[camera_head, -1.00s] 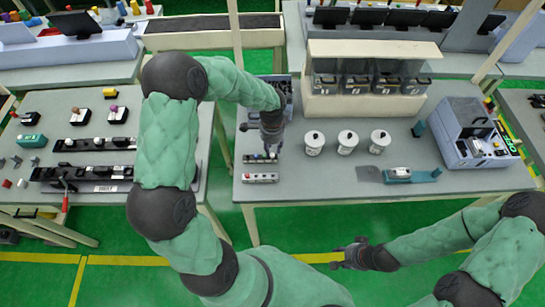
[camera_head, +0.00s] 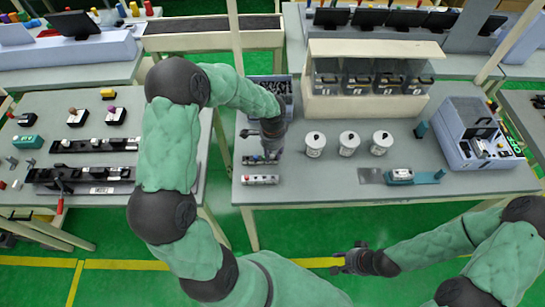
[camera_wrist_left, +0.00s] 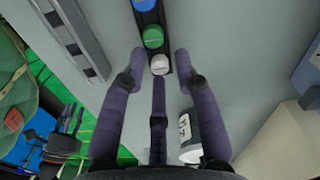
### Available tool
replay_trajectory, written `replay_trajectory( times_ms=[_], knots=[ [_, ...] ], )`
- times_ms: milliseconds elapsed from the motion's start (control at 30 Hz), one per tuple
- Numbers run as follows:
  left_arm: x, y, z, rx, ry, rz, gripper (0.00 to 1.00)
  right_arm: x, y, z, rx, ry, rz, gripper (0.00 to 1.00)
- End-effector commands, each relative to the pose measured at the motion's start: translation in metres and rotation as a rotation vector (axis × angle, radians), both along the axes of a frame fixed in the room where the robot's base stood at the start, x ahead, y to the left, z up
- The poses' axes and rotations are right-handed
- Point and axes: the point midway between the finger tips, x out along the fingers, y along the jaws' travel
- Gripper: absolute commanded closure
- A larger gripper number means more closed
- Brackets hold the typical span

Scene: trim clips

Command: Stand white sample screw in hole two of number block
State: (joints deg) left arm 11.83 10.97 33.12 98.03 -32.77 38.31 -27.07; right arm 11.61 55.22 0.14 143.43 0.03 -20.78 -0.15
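The white sample screw (camera_wrist_left: 160,64) shows its round white top in the left wrist view, at the near end of a dark rack (camera_wrist_left: 152,17). Green and blue tops stand behind it in the same rack. My left gripper (camera_wrist_left: 160,62) is open, with its fingers spread around the white top and a visible gap on both sides. In the head view my left gripper (camera_head: 271,152) is low over the rack and hides part of it.
Several white canisters (camera_head: 348,144) stand right of the rack; one is close to my left gripper in the left wrist view (camera_wrist_left: 192,138). A bin shelf (camera_head: 371,68) stands behind. A teal tool (camera_head: 402,175) and a machine (camera_head: 476,135) are further right. Table between is clear.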

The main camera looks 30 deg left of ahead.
Motion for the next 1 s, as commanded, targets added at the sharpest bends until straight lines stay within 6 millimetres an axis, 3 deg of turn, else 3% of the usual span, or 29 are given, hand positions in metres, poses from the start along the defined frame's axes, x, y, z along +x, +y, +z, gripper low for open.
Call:
replay_trajectory(
  times_ms=[33,100,467,1000],
  knots=[
    [0.0,0.0,0.0,0.0,0.0,0.0,0.8,0.0,0.0,0.0,0.0,0.0,0.0,0.6],
    [0.0,0.0,0.0,0.0,0.0,0.0,1.0,0.0,0.0,0.0,0.0,0.0,0.0,0.6],
    [0.0,0.0,0.003,0.0,0.0,0.0,1.0,0.0,0.0,0.002,0.0,0.0,0.0,0.6],
    [0.0,0.0,0.026,0.0,0.0,0.0,1.0,0.0,0.0,0.019,0.0,0.0,0.0,0.6]
  ],
)
